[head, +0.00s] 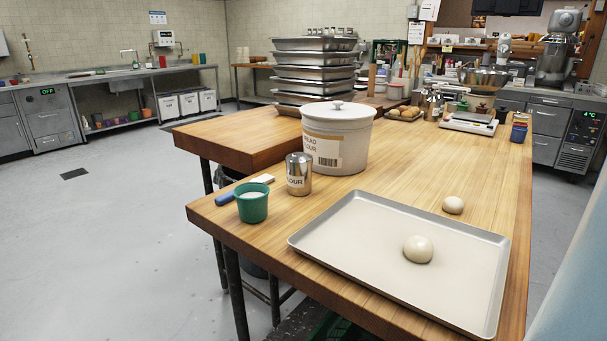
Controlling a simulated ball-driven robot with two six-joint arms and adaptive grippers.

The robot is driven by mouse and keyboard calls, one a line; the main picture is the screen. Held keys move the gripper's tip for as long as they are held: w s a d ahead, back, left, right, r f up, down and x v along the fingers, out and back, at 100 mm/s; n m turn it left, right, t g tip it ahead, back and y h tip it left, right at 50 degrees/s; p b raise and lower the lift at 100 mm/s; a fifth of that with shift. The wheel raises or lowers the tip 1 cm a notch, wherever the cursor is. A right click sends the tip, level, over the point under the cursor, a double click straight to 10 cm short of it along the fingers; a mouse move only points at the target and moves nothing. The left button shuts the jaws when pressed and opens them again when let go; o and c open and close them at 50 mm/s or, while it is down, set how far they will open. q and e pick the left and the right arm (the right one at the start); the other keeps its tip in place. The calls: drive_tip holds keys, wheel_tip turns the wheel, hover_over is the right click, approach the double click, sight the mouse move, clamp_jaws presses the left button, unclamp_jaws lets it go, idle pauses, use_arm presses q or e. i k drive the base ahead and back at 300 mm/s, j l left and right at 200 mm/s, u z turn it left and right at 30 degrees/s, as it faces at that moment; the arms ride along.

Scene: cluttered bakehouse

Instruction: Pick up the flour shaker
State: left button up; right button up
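The flour shaker (299,175) is a small metal cylinder with "FLOUR" lettering. It stands upright on the wooden table (420,160), in front of and to the left of the large white bread flour bin (345,143). A green cup (252,204) with pale contents stands close to its left, nearer the table's front edge. A brush with a blue handle (227,197) lies behind the cup. Neither of my grippers is in the head view.
Stacked metal trays (314,72) stand behind the bin. A scale (468,123) and pots crowd the far end. The floor on the left is open.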

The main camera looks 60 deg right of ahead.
sight(298, 164)
drive_tip(key=k+z, duration=0.1)
drive_tip(key=z, duration=1.5)
